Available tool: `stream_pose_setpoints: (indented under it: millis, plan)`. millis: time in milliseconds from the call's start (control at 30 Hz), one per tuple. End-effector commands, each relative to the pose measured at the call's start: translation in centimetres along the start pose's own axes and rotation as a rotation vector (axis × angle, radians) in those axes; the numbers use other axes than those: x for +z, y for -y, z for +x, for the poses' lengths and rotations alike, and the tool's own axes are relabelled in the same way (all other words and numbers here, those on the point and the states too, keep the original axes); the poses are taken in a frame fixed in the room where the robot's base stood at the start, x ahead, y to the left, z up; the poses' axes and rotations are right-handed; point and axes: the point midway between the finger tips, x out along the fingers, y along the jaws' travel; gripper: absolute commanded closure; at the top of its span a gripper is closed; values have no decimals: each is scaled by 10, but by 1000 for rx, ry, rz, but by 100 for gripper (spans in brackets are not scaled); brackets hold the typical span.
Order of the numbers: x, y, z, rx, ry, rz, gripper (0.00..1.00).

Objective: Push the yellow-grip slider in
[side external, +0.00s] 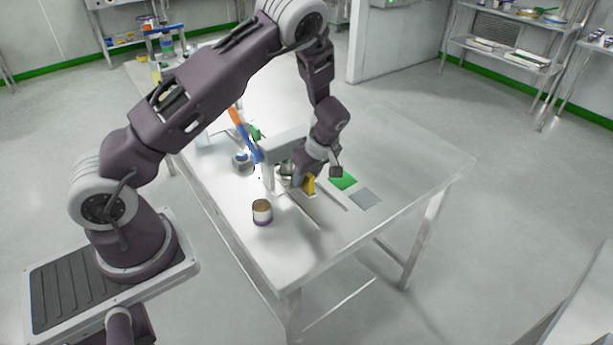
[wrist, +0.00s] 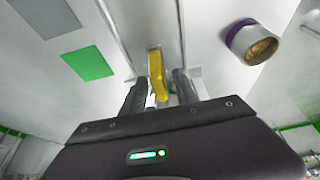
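The yellow grip (side external: 309,184) of the slider stands upright on the table, just below my gripper (side external: 318,172) in the side view. In the wrist view, the yellow grip (wrist: 156,72) sits between the two dark fingers of my gripper (wrist: 159,84). A gap shows on each side, so the fingers look open and not clamped on it. A pale narrow track (wrist: 150,22) runs away from the grip along the table. In the side view, the slider's body behind the grip is partly hidden by my wrist and a pale grey block.
A can with a purple band (side external: 262,212) stands near the track; it also shows in the wrist view (wrist: 250,42). A green square (side external: 343,182) and a grey square (side external: 365,198) lie flat on the other side. The table's right end (side external: 425,165) is clear.

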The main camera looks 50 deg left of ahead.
Motion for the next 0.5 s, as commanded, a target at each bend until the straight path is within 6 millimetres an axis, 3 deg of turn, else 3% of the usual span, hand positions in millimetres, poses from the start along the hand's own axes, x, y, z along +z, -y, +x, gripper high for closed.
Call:
stream_pose_setpoints:
  millis: [133, 400, 500]
  plan:
    - [1, 0, -6, 2, 1, 1, 64]
    - [0, -1, -58, 4, 0, 1, 64]
    - [0, 0, -69, 2, 0, 0, 64]
